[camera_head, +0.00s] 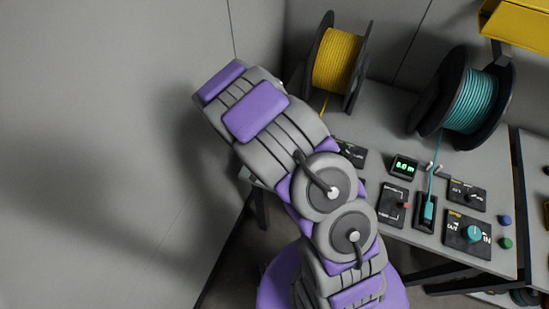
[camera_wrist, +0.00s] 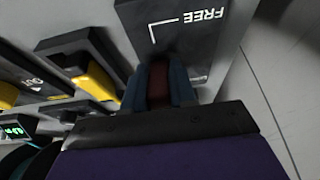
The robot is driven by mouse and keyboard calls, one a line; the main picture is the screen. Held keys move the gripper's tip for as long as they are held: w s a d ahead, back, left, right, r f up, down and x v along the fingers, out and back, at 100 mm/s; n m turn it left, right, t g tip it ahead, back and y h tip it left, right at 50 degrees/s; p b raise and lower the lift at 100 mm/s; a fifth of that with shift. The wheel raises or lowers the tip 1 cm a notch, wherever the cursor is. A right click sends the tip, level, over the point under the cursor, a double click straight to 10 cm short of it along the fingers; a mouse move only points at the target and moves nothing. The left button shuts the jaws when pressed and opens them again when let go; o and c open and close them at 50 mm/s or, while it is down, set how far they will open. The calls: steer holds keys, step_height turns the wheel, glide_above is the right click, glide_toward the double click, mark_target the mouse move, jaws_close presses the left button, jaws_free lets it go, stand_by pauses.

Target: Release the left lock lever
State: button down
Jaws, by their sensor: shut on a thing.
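In the wrist view my gripper (camera_wrist: 160,70) is closed, its two dark blue fingers on either side of a dark reddish-brown piece (camera_wrist: 158,86), which seems to be the lever's handle. It is against a dark panel (camera_wrist: 215,50) marked FREE, with a white corner line. The lever's base and pivot are hidden by the fingers. In the head view a dark lever panel (camera_head: 349,152) shows beside my arm, partly covered. My gripper is hidden behind my arm there.
In the wrist view a yellow handle (camera_wrist: 100,80) on a dark block is left of my fingers. In the head view a yellow spool (camera_head: 338,60), a teal spool (camera_head: 470,100), a green display (camera_head: 404,167) and a teal knob (camera_head: 474,233) stand on the grey bench (camera_head: 385,115).

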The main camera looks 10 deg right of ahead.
steer(key=c, duration=1.3)
jaws_free()
steer(key=o, duration=0.4)
steer(key=shift+a, duration=0.2)
steer(key=shift+r, duration=0.1)
steer(key=shift+s+r, duration=0.1)
steer(key=shift+r, duration=0.2)
steer(key=shift+p+v, duration=1.2)
steer(key=shift+v, duration=7.05)
steer(key=shift+a+f, duration=0.1)
steer(key=shift+a, duration=0.05)
